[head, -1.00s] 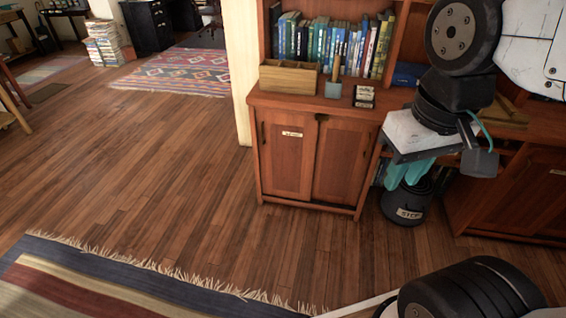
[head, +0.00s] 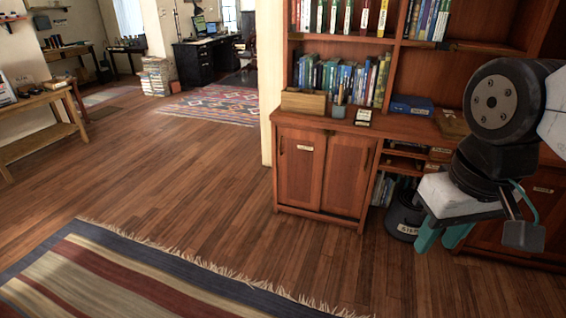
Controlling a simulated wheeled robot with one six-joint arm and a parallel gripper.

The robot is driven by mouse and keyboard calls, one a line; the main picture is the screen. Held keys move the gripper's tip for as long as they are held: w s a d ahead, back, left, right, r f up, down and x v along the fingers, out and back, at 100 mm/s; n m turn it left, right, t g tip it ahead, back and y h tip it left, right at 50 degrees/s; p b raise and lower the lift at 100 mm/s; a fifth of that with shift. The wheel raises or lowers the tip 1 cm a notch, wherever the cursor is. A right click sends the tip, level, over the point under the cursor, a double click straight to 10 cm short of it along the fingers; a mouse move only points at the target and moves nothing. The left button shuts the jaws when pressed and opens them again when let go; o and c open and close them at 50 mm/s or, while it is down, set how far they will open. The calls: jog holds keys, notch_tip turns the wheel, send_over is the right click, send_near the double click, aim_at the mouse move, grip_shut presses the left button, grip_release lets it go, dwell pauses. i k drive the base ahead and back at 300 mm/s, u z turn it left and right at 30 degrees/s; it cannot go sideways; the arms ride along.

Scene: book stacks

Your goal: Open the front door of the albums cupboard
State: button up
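A wooden cupboard with two front doors stands under the bookshelf. Its left door (head: 300,168) bears a white label too small to read, and its right door (head: 342,175) is plain. Both are shut, with dark upright handles at their outer sides. A second wooden cupboard (head: 545,205), also labelled, shows partly behind my arm at the right. I cannot tell which one is the albums cupboard. My gripper (head: 443,238) hangs in the air right of the first cupboard, teal fingers pointing down and apart, with nothing visible between them.
A black bin (head: 404,215) stands right of the first cupboard, partly behind my gripper. A wooden box (head: 304,102) and small items rest on the cupboard top. A striped rug (head: 130,275) lies at front left. The wooden floor before the doors is clear.

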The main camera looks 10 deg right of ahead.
aim_at(301, 153)
jog(key=u, duration=0.9)
jog(key=i, duration=1.65)
jog(key=z, duration=0.9)
jog(key=i, duration=0.4)
jog(key=z, duration=0.35)
